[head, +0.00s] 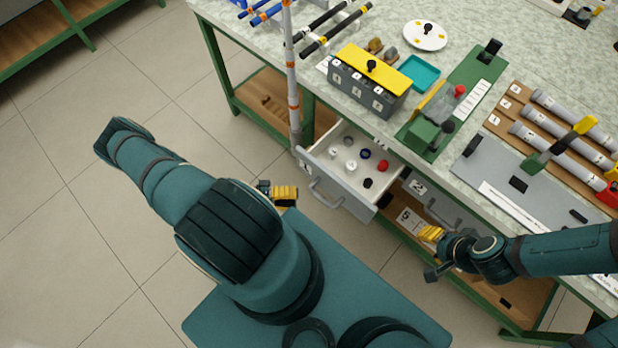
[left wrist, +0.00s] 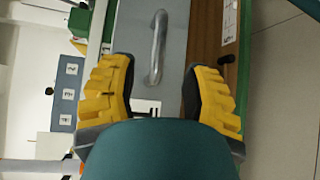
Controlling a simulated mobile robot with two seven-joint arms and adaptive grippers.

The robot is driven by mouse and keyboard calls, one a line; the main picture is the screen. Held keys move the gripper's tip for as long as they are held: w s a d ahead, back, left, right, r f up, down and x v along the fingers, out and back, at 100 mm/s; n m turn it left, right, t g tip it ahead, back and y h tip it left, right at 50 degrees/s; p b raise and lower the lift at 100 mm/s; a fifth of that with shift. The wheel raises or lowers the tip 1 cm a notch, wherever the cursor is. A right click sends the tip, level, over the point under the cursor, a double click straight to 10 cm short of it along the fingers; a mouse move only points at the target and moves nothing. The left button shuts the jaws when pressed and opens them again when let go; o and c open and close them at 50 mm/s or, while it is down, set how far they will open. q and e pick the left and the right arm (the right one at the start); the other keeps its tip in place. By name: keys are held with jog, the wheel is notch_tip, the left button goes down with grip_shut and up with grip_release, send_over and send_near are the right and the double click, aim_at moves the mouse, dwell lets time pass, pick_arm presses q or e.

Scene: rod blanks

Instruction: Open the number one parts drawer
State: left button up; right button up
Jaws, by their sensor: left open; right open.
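A drawer with a grey front (head: 338,184) stands pulled out under the bench, its white inside showing several small round parts. Its number cannot be read in the head view. Its bar handle (head: 325,193) is on the front. My left gripper (head: 286,194) is open and empty, left of the handle and apart from it. In the left wrist view, the handle (left wrist: 158,47) lies ahead of my left gripper's spread yellow fingers (left wrist: 160,78). A drawer marked 2 (head: 425,198) is to the right, closed. My right gripper (head: 432,236) is open and empty near it.
The bench top (head: 375,130) holds a grey box with a yellow lid (head: 368,80), a green fixture (head: 432,125) and grey rods in a wooden rack (head: 540,135). A post (head: 292,80) rises near the drawer's left corner. Floor left of the bench is clear.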

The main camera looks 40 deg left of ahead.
pick_arm(q)
jog(key=shift+v, duration=1.45)
jog(key=w+d+r+m+g+y, duration=0.4)
jog(key=d+r, duration=0.3)
jog(key=d, duration=0.3)
jog(key=w+d+r+m+g+y, duration=0.4)
jog(key=w+d+r, duration=0.3)
jog(key=d, duration=0.2)
jog(key=shift+d+r+g, duration=0.35)
jog(key=shift+r+g, duration=0.05)
jog(key=shift+g, duration=0.3)
